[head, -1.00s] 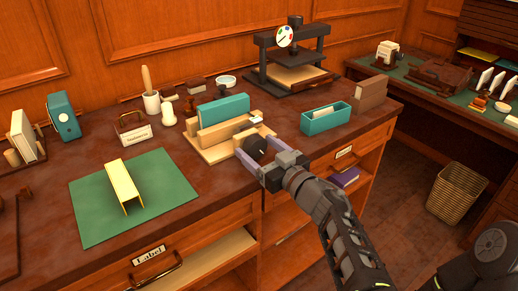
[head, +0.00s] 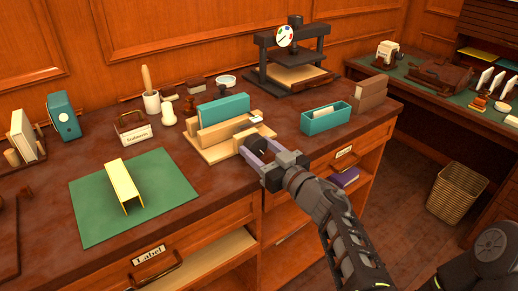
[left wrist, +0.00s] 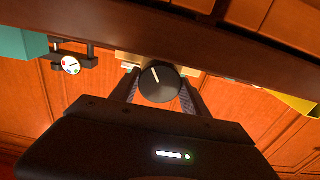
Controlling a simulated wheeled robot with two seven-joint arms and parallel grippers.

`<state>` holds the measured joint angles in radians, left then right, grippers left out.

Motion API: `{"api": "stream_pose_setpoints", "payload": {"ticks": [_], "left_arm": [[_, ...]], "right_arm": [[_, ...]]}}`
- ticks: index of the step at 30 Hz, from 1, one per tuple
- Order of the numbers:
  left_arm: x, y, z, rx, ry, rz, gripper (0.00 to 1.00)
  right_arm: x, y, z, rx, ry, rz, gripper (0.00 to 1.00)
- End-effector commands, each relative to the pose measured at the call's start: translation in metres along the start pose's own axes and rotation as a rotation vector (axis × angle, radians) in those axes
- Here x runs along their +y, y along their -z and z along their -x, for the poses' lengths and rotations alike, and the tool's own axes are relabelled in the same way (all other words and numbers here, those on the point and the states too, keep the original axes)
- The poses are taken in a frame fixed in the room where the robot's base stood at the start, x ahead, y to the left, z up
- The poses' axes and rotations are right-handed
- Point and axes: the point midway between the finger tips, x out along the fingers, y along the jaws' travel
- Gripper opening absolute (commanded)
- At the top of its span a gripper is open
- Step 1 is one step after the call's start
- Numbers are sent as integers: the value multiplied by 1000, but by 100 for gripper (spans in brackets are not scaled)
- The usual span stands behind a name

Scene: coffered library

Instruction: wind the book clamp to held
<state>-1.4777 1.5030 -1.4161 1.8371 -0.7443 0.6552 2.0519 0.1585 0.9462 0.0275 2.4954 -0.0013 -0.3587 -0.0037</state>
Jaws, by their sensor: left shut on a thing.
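The book clamp (head: 205,151) is a pale wooden frame near the desk's front edge, with a teal book (head: 225,109) upright between its boards. Its black round knob (head: 257,149) faces the front edge. My left gripper (head: 258,151) is shut on this knob, one finger on each side. In the left wrist view the knob (left wrist: 160,84) sits between the fingertips, its white pointer line leaning up and slightly left. The fingers and gripper body hide part of the clamp's front. My right gripper is not in view.
A black press (head: 290,62) with a round dial stands behind. A teal box (head: 326,119) sits right of the clamp. A green mat (head: 90,205) with a folded yellow piece (head: 121,181) lies left. Drawers below stand partly open.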

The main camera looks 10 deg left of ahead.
Motion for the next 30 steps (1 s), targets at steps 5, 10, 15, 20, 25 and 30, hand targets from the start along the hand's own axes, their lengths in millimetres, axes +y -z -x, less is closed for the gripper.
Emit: {"api": "stream_pose_setpoints", "payload": {"ticks": [5,10,15,20,25,30], "left_arm": [[0,-1,0,-1,-1,-39,13],[0,-1,0,-1,-1,-120,13],[0,-1,0,0,-1,-237,13],[0,0,0,-1,-1,-360,13],[0,0,0,-1,-1,-479,13],[0,0,0,0,0,-564,13]], "right_arm": [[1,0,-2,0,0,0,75],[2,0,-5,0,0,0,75],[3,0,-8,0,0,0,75],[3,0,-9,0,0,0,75],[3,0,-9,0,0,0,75],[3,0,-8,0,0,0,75]]}}
